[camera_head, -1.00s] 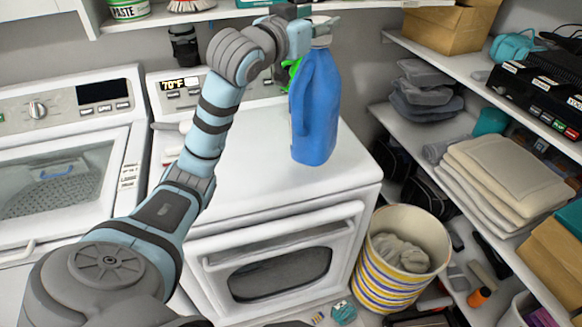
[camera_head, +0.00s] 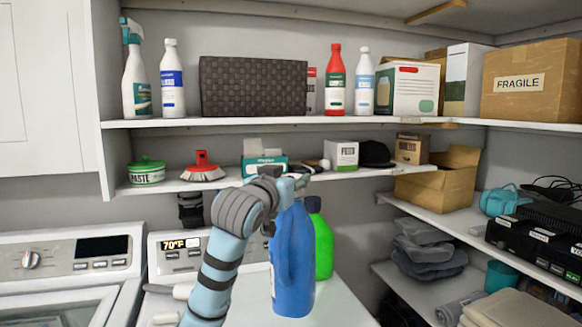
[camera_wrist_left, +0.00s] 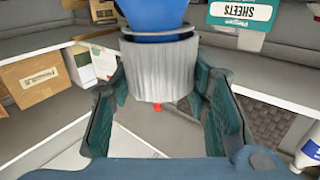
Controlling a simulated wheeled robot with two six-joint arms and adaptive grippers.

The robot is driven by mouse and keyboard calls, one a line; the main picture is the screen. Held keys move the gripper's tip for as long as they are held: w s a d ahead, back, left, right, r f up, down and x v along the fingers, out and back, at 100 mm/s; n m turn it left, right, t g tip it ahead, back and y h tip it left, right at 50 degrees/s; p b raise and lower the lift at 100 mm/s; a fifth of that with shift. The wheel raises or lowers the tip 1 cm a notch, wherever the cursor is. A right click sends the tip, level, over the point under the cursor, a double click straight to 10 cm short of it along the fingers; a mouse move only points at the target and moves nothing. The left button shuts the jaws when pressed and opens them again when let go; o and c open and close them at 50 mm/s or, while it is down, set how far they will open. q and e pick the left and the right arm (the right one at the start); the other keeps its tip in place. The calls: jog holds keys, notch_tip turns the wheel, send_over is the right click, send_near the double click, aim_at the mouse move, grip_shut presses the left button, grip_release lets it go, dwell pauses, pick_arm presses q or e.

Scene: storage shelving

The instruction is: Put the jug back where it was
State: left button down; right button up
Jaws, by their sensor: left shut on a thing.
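The blue jug (camera_head: 292,265) is upright in front of the dryer's control panel, above the white dryer top (camera_head: 335,305). I cannot tell whether its base touches the surface. My left gripper (camera_head: 290,188) is at the jug's neck and hides most of the cap in the head view. In the left wrist view the gripper's fingers (camera_wrist_left: 160,100) are on both sides of the grey ribbed cap (camera_wrist_left: 158,70), with the blue body (camera_wrist_left: 152,18) beyond it. My right gripper is not in view.
A green bottle (camera_head: 322,245) stands close behind the jug. The lower shelf (camera_head: 215,182) holds a paste tub (camera_head: 147,171), a red brush (camera_head: 202,168) and small boxes. The upper shelf (camera_head: 240,122) holds bottles, a woven basket (camera_head: 253,86) and cartons. Side shelves are at the right.

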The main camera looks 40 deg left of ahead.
aim_at(289, 216)
pick_arm(q)
notch_tip(289, 216, down, 9)
jog(key=shift+a+r+b, duration=0.1)
jog(key=shift+r+b, duration=0.1)
jog(key=shift+b, duration=0.55)
notch_tip(289, 216, down, 4)
jog(key=shift+s+f+b, duration=0.1)
jog(key=shift+b, duration=0.3)
jog(key=c, duration=0.9)
grip_release()
jog(key=shift+d+f, duration=0.1)
jog(key=shift+d, duration=0.1)
jog(key=shift+o, duration=0.2)
jog(key=shift+s, duration=0.1)
jog(key=b+v, duration=0.5)
jog(key=v, duration=0.7)
